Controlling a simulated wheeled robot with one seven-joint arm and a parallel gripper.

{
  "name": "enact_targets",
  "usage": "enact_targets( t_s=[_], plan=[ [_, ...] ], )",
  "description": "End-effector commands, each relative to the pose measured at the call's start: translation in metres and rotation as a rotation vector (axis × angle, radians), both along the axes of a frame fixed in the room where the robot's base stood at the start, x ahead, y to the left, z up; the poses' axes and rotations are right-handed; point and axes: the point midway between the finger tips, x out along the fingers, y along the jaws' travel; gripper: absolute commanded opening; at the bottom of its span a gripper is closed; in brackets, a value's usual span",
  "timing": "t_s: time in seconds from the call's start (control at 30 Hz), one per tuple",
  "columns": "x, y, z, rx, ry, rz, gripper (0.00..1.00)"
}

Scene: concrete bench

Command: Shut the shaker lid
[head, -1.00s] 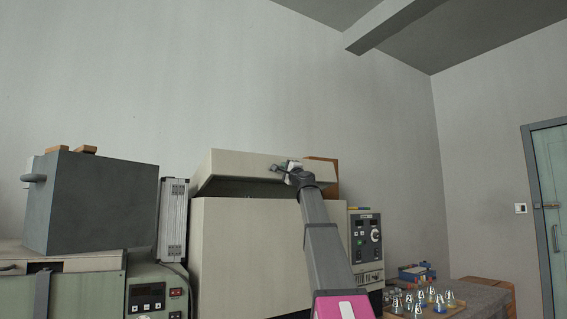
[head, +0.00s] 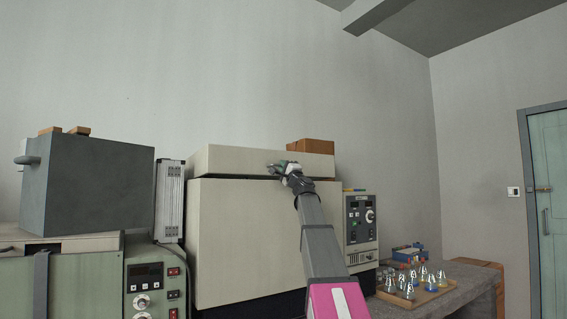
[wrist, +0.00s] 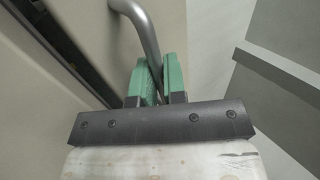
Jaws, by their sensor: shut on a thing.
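The cream shaker (head: 243,245) stands in the middle of the head view, with its cream lid (head: 232,161) lowered almost level on top. A thin dark gap shows between lid and body, clearest toward the right. In the wrist view a dark gap also runs beside the lid (wrist: 85,35). My gripper (head: 280,168) is at the lid's front. In the wrist view its green fingers (wrist: 160,72) are shut on the grey bar handle (wrist: 146,28). In the head view the handle is mostly hidden by my gripper.
A control unit (head: 361,228) stands right of the shaker, and a tray of flasks (head: 430,293) lies on the bench farther right. A brown box (head: 311,146) shows behind the lid. A dark grey box (head: 95,195) and a silver case (head: 170,203) are at left.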

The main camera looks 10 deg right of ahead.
Motion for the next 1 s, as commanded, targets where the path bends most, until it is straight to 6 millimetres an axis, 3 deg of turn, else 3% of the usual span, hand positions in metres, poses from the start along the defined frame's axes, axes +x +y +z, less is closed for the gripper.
enact_targets(
  t_s=[0.3, 0.87, 0.9, 0.93, 0.97, 1.0],
  plan=[
    [0.000, 0.000, -0.020, 0.004, 0.003, 0.004, 0.00],
    [-0.002, 0.000, -0.029, -0.001, 0.007, 0.001, 0.00],
    [-0.002, 0.000, -0.029, -0.001, 0.007, 0.001, 0.18],
    [-0.002, 0.000, -0.029, 0.000, 0.007, 0.002, 0.28],
    [-0.002, 0.000, -0.029, 0.000, 0.007, 0.002, 0.35],
    [-0.002, 0.000, -0.028, 0.000, 0.006, 0.002, 0.35]
  ],
)
